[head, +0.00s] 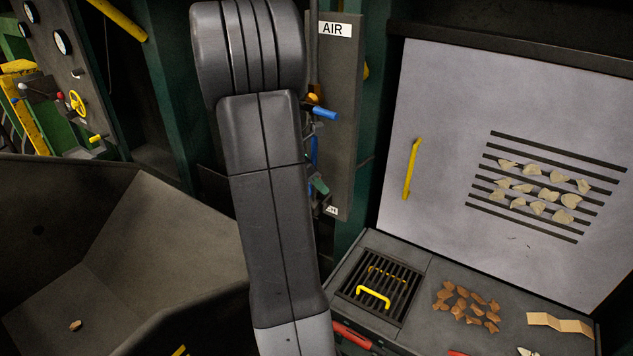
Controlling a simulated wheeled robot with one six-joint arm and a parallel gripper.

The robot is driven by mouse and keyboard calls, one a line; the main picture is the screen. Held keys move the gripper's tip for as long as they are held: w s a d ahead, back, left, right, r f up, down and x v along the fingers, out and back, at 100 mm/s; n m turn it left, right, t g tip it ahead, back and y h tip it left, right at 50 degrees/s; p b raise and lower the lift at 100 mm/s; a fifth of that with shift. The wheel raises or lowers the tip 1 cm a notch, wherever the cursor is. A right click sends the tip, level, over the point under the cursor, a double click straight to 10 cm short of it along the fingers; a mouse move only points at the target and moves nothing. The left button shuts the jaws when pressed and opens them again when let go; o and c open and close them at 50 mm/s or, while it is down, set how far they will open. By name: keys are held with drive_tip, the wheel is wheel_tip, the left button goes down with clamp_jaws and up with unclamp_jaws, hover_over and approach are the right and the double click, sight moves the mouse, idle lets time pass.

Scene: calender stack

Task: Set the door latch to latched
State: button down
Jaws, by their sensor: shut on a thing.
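A pale grey panel (450,110), which looks like a door, stands at the right with dark louvre slots. A yellow bar handle (411,168) is on its left part, nearly upright and slightly tilted. I cannot tell whether this bar is the door latch, and no other part is clearly a latch. My arm (265,190) runs down the middle of the head view and hides what lies behind it. My gripper is not visible, so its place relative to the latch does not show.
An AIR-labelled panel (340,75) with a blue-handled valve (324,113) stands just right of my arm. Below the door, a bench (432,275) carries a yellow-handled grate (352,291), brown scraps (465,303) and a folded tan strip (560,323). A dark bin (180,230) is at left.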

drive_tip(key=c, duration=1.1)
unclamp_jaws()
drive_tip(key=v, duration=0.2)
drive_tip(key=shift+a+r, duration=0.2)
drive_tip(key=shift+r, duration=0.15)
drive_tip(key=s+a+b, duration=0.3)
drive_tip(key=s+a, duration=0.1)
drive_tip(key=a, duration=0.7)
drive_tip(key=shift+a+b, duration=0.15)
drive_tip(key=shift+b, duration=0.25)
